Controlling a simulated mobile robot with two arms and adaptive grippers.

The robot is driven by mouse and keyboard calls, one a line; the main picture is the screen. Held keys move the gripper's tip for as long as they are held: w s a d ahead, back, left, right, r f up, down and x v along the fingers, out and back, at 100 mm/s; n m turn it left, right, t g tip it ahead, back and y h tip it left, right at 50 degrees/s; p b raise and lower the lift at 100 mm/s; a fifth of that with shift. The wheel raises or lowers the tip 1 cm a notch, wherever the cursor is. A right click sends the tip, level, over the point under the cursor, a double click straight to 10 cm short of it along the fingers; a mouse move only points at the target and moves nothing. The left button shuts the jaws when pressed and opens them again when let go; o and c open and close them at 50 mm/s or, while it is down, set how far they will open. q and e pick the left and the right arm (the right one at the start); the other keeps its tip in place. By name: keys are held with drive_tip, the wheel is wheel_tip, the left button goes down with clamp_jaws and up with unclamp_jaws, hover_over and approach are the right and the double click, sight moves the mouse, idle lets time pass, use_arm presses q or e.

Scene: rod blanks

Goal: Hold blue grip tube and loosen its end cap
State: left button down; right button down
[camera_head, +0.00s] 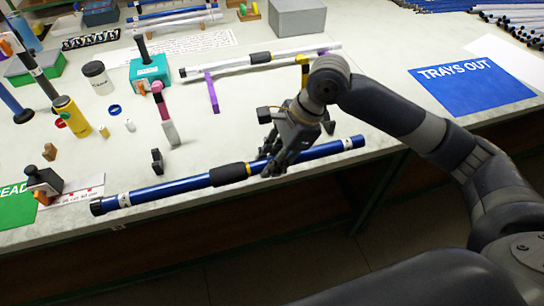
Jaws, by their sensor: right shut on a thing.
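The blue grip tube (160,190) lies slantwise along the front edge of the bench. It has a black grip sleeve (229,174) near its middle. A dark end cap (97,208) shows at its left end, and a dark end (361,141) shows at its right. My right gripper (273,165) is shut on the tube just right of the sleeve. Its fingers hide part of the tube there. My left gripper is not in view.
A blue "TRAYS OUT" mat (470,85) lies at the right. A white tube (225,65) lies farther back. A yellow bottle (71,115), a teal block (150,72) and a small black stand (157,161) are on the left side. A grey box (297,18) stands at the back.

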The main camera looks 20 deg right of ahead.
drive_tip(key=shift+w+d+f+p, duration=0.3)
drive_tip(key=shift+w+p, duration=0.3)
drive_tip(key=shift+w, duration=0.7)
drive_tip(key=shift+w+d+f+p, duration=0.25)
drive_tip(key=shift+w+d+p, duration=0.3)
drive_tip(key=shift+w, duration=0.8)
drive_tip(key=shift+w+d+f+p, duration=0.25)
drive_tip(key=shift+w+p, duration=0.45)
drive_tip(key=shift+w, duration=0.6)
drive_tip(key=shift+w+d+f+p, duration=0.15)
drive_tip(key=shift+w+d, duration=0.05)
drive_tip(key=shift+w, duration=0.45)
drive_tip(key=shift+w+d+f+p, duration=0.15)
drive_tip(key=shift+w, duration=0.5)
drive_tip(key=shift+w+d+f, duration=0.15)
drive_tip(key=shift+w+d, duration=0.05)
drive_tip(key=shift+w, duration=0.45)
drive_tip(key=shift+w+d+f, duration=0.15)
drive_tip(key=shift+w, duration=0.45)
drive_tip(key=shift+w+d+f, duration=0.2)
drive_tip(key=shift+w, duration=0.45)
drive_tip(key=shift+w+d+f, duration=0.15)
drive_tip(key=shift+w, duration=0.45)
drive_tip(key=shift+f+p, duration=0.3)
drive_tip(key=shift+f, duration=0.65)
